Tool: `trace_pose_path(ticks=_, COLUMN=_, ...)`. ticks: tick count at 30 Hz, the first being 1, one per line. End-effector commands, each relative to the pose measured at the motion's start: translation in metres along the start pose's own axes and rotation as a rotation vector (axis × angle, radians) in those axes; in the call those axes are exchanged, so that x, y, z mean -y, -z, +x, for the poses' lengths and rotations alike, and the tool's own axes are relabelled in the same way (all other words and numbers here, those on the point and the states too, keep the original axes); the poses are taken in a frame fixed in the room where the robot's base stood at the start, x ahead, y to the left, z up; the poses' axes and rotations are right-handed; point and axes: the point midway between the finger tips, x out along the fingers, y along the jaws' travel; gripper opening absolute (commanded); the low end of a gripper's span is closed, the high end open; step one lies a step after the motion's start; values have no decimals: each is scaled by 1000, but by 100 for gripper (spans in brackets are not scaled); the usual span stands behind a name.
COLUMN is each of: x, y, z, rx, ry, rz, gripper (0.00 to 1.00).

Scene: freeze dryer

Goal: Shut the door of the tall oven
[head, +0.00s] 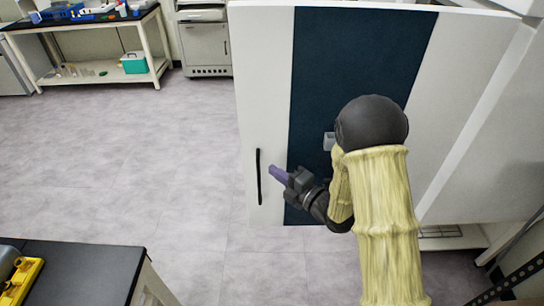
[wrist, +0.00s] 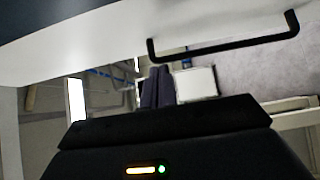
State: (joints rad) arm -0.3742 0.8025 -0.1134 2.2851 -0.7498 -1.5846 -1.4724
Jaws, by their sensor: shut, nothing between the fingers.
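The tall oven's door (head: 265,70) is a large white panel with a dark blue window strip (head: 360,50). It fills the upper right of the head view, standing open from the pale body at right. Its black bar handle (head: 259,177) is upright near the left edge. In the wrist view the handle (wrist: 225,46) crosses the white door face at the top. My gripper (head: 273,170) has purple fingers, shut and empty, just right of the handle in the head view. In the wrist view the fingertips (wrist: 158,70) appear close to one handle end; contact cannot be told.
A bench (head: 148,20) with a teal box (head: 135,62) on its lower shelf stands at the far left. A grey cabinet (head: 205,45) stands behind the door. A black-topped table (head: 85,272) is at front left. The floor between is clear.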

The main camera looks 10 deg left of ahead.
Motion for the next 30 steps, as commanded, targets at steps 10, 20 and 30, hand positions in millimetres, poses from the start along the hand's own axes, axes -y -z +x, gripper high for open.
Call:
trace_pose_path(ticks=10, x=-2, y=-22, z=42, rx=0, ry=-1, rz=-1, gripper=0)
trace_pose_path(ticks=20, x=0, y=-29, z=49, rx=1, ry=0, rz=0, gripper=0)
trace_pose_path(ticks=30, x=1, y=-35, z=51, rx=15, ry=-1, rz=-1, gripper=0)
